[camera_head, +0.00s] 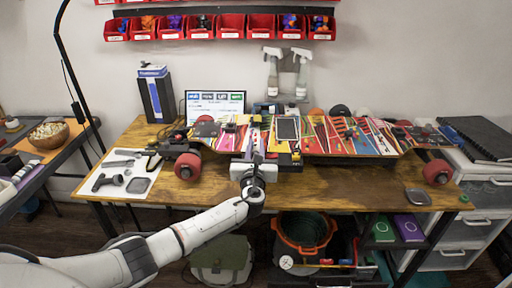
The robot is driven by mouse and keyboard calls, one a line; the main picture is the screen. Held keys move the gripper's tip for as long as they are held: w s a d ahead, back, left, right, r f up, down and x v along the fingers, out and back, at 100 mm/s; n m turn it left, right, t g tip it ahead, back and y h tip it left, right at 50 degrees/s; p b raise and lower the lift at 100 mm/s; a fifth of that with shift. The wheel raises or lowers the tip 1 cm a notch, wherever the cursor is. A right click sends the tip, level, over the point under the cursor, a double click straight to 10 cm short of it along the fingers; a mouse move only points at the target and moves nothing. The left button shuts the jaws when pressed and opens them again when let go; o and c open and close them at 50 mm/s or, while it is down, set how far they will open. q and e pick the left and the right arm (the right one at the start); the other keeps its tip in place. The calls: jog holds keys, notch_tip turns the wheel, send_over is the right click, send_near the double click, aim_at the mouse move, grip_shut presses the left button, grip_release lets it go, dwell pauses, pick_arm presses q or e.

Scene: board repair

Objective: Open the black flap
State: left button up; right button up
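A large, colourful skateboard (345,139) with red wheels lies across the wooden table. A black rectangular panel with a light rim, which looks like the black flap (287,128), lies on the middle of the board and seems closed. My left gripper (256,160) is at the near edge of the board, below and a little left of the panel, apart from it. Its fingers are small and partly hidden by its own body, so I cannot tell if they are open. My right gripper is not in view.
A white mat (118,186) with tools lies at the table's left. A screen (215,105), a dark blue box (156,97) and spray bottles (301,74) stand behind the board. A small grey tray (418,197) lies at the right. The table's front strip is mostly clear.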

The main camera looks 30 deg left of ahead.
pick_arm(q)
jog(key=shift+w+a, duration=0.15)
jog(key=shift+w, duration=0.05)
grip_shut()
